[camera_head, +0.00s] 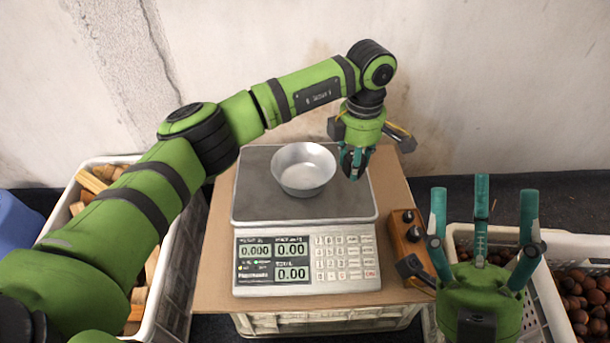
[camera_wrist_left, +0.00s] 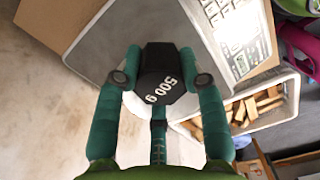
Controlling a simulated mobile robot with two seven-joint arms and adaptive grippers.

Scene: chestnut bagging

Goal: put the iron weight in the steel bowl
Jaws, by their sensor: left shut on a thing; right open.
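The steel bowl (camera_head: 303,172) stands empty on the scale's plate in the head view. My left gripper (camera_head: 355,165) points down just right of the bowl, above the plate's right side. It is shut on the iron weight, a dark block marked 500 g (camera_wrist_left: 166,80) that shows between the left gripper's fingers (camera_wrist_left: 165,85) in the left wrist view. In the head view the fingers mostly hide the weight. My right gripper (camera_head: 482,215) is open and empty at the lower right, fingers pointing up in the picture.
The scale (camera_head: 306,262) reads zero and sits on a cardboard-topped crate (camera_head: 215,270). A wooden block (camera_head: 402,232) with dark knobbed weights lies right of it. A white crate (camera_head: 580,245) with chestnuts is at right; a crate (camera_head: 178,262) of wood pieces is at left.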

